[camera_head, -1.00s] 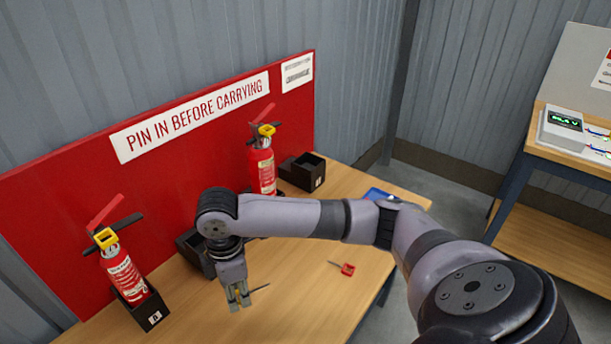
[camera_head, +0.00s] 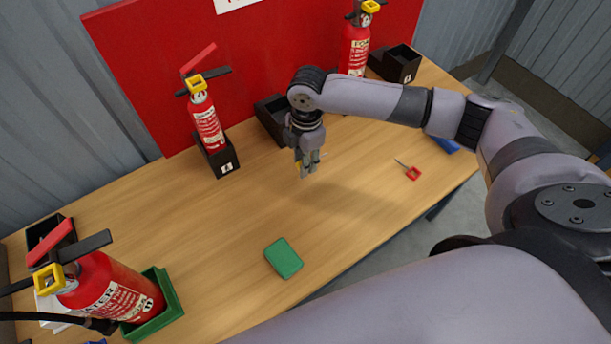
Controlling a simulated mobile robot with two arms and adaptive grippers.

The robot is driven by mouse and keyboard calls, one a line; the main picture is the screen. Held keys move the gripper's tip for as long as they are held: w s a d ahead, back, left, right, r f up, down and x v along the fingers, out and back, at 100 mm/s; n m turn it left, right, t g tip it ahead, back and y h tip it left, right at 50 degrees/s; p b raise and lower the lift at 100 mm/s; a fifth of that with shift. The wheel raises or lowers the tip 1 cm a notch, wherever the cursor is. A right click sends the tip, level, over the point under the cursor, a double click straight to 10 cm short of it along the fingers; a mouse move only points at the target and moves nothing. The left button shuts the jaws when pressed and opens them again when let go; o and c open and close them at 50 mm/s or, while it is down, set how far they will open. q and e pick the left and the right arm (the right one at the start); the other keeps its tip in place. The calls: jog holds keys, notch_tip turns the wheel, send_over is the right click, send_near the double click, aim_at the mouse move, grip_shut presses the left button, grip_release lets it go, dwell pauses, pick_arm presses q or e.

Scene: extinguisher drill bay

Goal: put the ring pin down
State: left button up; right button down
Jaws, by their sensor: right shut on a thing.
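My right gripper (camera_head: 307,168) is shut just above the wooden table, near its middle. I cannot tell whether the pin touches the table. Another ring pin, with a red ring (camera_head: 413,173) and a thin grey shaft, lies on the table to the right of the gripper. My left gripper is not in view.
Red extinguishers stand in a green tray (camera_head: 170,300) at the front left, in a black holder (camera_head: 228,168) and at the back (camera_head: 354,48). An open black box (camera_head: 268,115) is behind the gripper. A green block (camera_head: 284,258) lies in front. Table (camera_head: 345,215) between is clear.

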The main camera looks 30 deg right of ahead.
aim_at(303, 189)
notch_tip(303, 189, down, 10)
jog(key=shift+p, duration=0.35)
jog(key=shift+f, duration=0.2)
jog(key=shift+f, duration=0.2)
jog(key=c, duration=1.3)
grip_release()
jog(key=shift+r, duration=0.1)
jog(key=shift+r, duration=0.25)
jog(key=r, duration=0.8)
jog(key=r+b, duration=0.1)
jog(key=r, duration=0.2)
jog(key=shift+d+r, duration=0.3)
jog(key=shift+r, duration=0.1)
